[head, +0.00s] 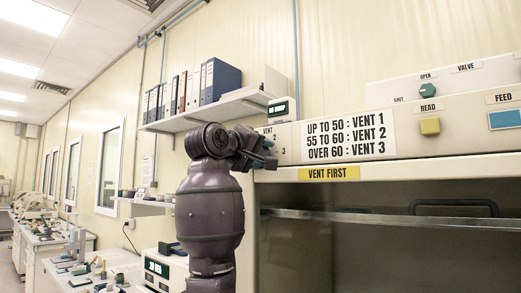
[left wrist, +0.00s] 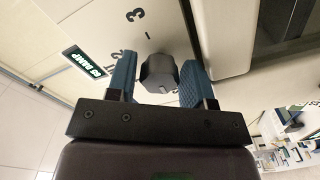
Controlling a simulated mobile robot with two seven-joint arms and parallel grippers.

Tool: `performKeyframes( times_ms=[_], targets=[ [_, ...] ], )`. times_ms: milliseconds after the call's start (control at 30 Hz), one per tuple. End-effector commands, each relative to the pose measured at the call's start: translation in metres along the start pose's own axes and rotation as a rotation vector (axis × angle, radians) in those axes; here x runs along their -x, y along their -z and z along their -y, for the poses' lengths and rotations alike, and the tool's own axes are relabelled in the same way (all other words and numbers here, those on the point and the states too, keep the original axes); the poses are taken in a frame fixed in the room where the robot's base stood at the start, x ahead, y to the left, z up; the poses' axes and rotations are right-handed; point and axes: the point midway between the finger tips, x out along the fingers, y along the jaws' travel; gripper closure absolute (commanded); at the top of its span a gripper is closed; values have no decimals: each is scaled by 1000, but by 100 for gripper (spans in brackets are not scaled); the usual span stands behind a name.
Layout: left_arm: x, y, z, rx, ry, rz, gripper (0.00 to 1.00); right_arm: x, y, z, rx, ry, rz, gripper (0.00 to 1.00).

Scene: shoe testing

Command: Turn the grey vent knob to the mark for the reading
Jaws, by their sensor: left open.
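The grey vent knob (left wrist: 158,73) shows in the left wrist view on a pale panel, between the two blue fingers of my open left gripper (left wrist: 157,66). A narrow gap shows at each side of it. The numerals 3 and 2 and a tick mark are printed by it; where the knob points I cannot tell. In the head view my left gripper (head: 263,151) is at the left end of the panel and hides most of the knob. A sign (head: 347,134) reads up to 50 vent 1, 55 to 60 vent 2, over 60 vent 3. My right gripper is not in view.
A green valve knob (head: 428,90), a yellow READ button (head: 430,126) and a blue FEED button (head: 505,119) are to the right. A yellow VENT FIRST label (head: 329,173) is below.

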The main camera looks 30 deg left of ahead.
Motion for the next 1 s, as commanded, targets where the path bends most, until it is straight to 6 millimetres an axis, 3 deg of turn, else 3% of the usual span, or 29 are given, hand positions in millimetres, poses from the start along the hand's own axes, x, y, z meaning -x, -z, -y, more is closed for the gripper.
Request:
performKeyframes(
  times_ms=[267,500,767,1000],
  targets=[
    [-1,0,0,0,0,0,53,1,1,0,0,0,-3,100],
    [-1,0,0,0,0,-1,87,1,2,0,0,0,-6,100],
    [0,0,0,-30,0,-1,87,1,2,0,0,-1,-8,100],
    [0,0,1,-156,1,-2,87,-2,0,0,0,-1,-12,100]
  ],
)
